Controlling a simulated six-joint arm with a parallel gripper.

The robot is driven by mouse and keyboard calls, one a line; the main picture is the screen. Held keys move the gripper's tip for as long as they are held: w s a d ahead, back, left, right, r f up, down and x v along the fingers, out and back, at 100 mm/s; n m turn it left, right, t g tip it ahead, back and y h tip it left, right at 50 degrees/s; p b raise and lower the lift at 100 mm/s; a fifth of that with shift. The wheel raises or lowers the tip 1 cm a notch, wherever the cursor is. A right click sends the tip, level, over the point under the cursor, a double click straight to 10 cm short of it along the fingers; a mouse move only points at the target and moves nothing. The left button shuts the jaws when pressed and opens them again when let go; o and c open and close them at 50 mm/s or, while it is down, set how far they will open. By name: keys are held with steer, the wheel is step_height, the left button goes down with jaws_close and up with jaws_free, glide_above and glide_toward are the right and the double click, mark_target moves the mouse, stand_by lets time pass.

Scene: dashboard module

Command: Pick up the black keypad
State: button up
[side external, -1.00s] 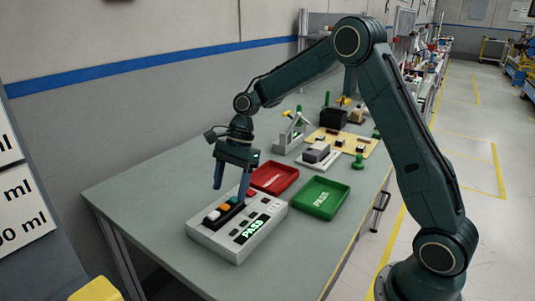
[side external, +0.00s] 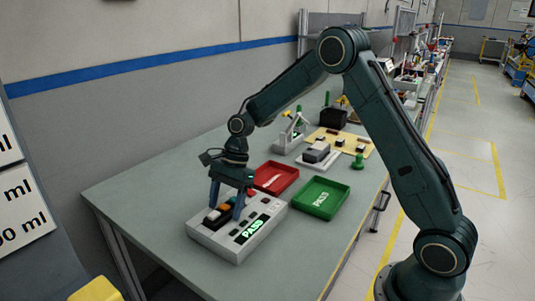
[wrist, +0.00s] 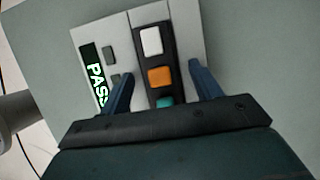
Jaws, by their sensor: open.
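The black keypad (wrist: 141,55) is a dark strip with white, orange and teal buttons. It sits on the light grey tester box (side external: 213,245), whose green display reads PASS. In the side view the keypad (side external: 209,222) is partly hidden behind my gripper (side external: 226,203). My gripper is open and points down over the keypad. In the wrist view its two blue fingers (wrist: 160,85) stand on either side of the keypad, with a gap to it on both sides. The keypad's lower end is hidden by the gripper body.
A red tray (side external: 290,187) and a green tray (side external: 300,205) lie behind and right of the tester box. A grey block on a white base (side external: 317,155), a yellow board (side external: 358,148) and a green knob (side external: 358,162) stand farther back. The table's front left is clear.

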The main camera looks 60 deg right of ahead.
steer(key=c, duration=1.1)
steer(key=shift+c, duration=0.2)
steer(key=shift+r, duration=0.15)
step_height(320, 180, up, 10)
stand_by(0.4)
